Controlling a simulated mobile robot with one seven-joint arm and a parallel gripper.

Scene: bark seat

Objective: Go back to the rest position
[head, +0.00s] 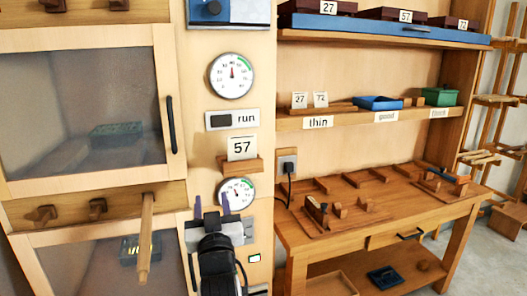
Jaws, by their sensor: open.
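My gripper (211,203) is in the lower middle of the head view, raised in front of the wooden cabinet panel. Its two purple fingers point up and stand apart, with nothing visible between them. They overlap the lower gauge (237,193) in the picture; whether they touch it or the panel I cannot tell. My dark wrist and arm come up from the bottom edge and hide part of the lower panel.
A wooden bar (147,235) juts out left of my gripper. The cabinet's upper door (90,175) looks closed. A "57" card (242,147) sits in a holder above. Right are a shelf with a blue tray (379,103) and green box (440,97), and a workbench (330,241).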

